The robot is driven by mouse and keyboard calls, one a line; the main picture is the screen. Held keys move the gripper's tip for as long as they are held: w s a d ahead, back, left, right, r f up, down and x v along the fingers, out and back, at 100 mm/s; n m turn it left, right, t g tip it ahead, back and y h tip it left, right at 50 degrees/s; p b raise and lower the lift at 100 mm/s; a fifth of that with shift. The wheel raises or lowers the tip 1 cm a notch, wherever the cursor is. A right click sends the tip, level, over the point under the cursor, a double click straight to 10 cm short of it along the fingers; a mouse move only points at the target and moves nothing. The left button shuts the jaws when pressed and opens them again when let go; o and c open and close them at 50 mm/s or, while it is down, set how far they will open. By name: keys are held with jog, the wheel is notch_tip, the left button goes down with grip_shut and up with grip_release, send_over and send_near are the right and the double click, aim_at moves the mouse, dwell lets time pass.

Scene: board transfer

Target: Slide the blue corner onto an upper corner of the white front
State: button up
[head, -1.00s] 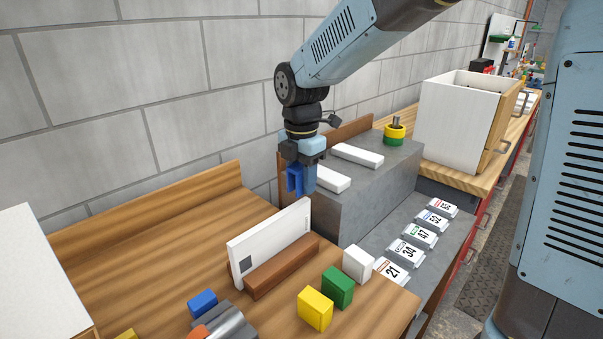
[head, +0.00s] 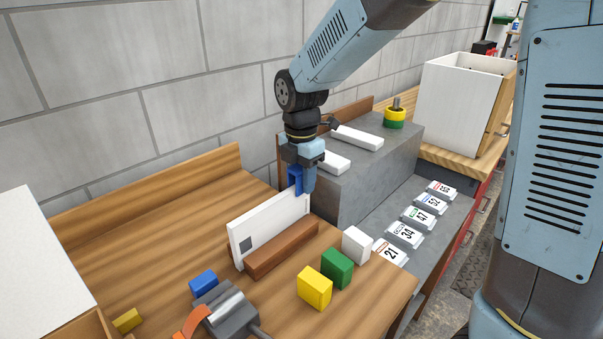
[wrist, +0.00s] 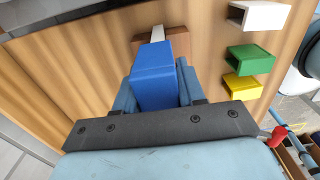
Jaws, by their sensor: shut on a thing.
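The white front (head: 268,228) stands upright on edge in a brown wooden holder (head: 283,250) on the table. My gripper (head: 303,184) is shut on the blue corner (head: 295,177) at the front's upper right corner, the one nearest the grey block. In the wrist view the blue corner (wrist: 153,75) sits between my fingers, in line with the front's thin white top edge (wrist: 157,34). My finger hides part of the corner in the head view. I cannot tell whether the corner touches the front or is partly over it.
A grey block (head: 375,165) with white bars stands close to the right of my gripper. White (head: 357,243), green (head: 337,268) and yellow (head: 314,287) blocks stand in front. Another blue block (head: 203,283) lies at front left. The table's back left is clear.

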aim_at(301, 191)
jog(key=shift+f, duration=1.7)
jog(key=shift+f, duration=0.2)
jog(key=o, duration=1.1)
jog(key=shift+r, duration=0.1)
notch_tip(301, 191, up, 13)
jog(key=shift+r, duration=0.25)
